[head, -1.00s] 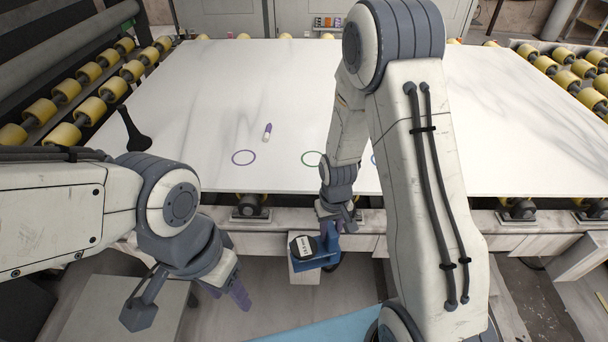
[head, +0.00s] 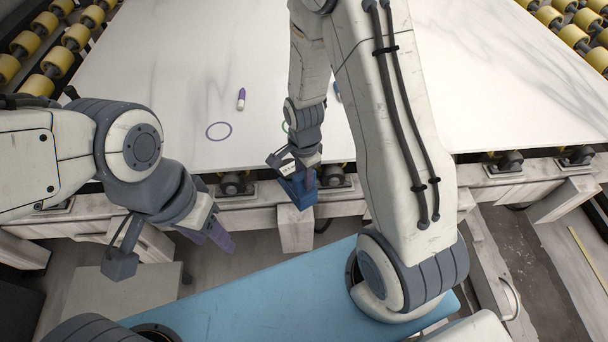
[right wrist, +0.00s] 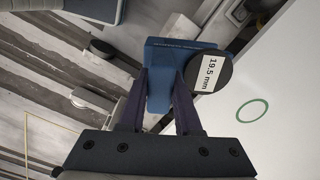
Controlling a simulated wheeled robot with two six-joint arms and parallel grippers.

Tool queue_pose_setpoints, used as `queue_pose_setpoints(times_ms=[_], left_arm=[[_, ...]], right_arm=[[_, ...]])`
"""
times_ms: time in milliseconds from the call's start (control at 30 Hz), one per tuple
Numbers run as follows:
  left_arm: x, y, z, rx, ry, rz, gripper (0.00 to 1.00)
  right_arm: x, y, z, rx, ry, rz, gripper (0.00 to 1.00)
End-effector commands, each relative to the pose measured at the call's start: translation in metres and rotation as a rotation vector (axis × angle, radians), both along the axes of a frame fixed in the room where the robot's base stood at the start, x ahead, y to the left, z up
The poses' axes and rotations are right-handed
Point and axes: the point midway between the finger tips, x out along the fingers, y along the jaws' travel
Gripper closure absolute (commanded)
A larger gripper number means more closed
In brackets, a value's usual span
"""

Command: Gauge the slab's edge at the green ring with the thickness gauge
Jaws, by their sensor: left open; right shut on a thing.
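The pale slab (head: 390,140) carries a green ring (right wrist: 252,110) near its front edge; in the head view my right arm mostly hides that ring (head: 285,127). My right gripper (right wrist: 162,75) is shut on the blue thickness gauge (right wrist: 160,62), whose round black dial reads 19.5 mm. In the head view the gauge (head: 298,192) is at the slab's front edge, below the green ring. I cannot tell whether its jaws are around the edge. My left gripper (head: 212,232) is open and empty, in front of the slab and to the left.
A purple ring (head: 218,131) and a purple-and-white marker (head: 241,98) are on the slab to the left. A small blue item (head: 336,92) shows beside my right arm. Yellow rollers (head: 60,60) flank the slab. The support frame (head: 340,205) runs below its front edge.

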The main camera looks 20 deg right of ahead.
Motion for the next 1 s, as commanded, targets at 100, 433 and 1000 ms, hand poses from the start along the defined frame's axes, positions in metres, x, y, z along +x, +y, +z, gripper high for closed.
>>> queue_pose_setpoints(times_ms=[100, 433, 1000], left_arm=[[0.000, 0.000, 0.003, 0.000, 0.000, 0.000, 0.50], [0.000, 0.000, 0.004, 0.000, 0.000, 0.000, 0.50], [0.000, 0.000, -0.005, 0.000, 0.000, 0.000, 0.50]], right_arm=[[-0.002, 0.001, 0.004, 0.000, -0.001, -0.221, 1.00], [-0.005, 0.002, 0.006, 0.000, -0.002, -0.492, 1.00], [-0.004, 0.001, -0.007, 0.000, -0.002, -0.494, 1.00]])
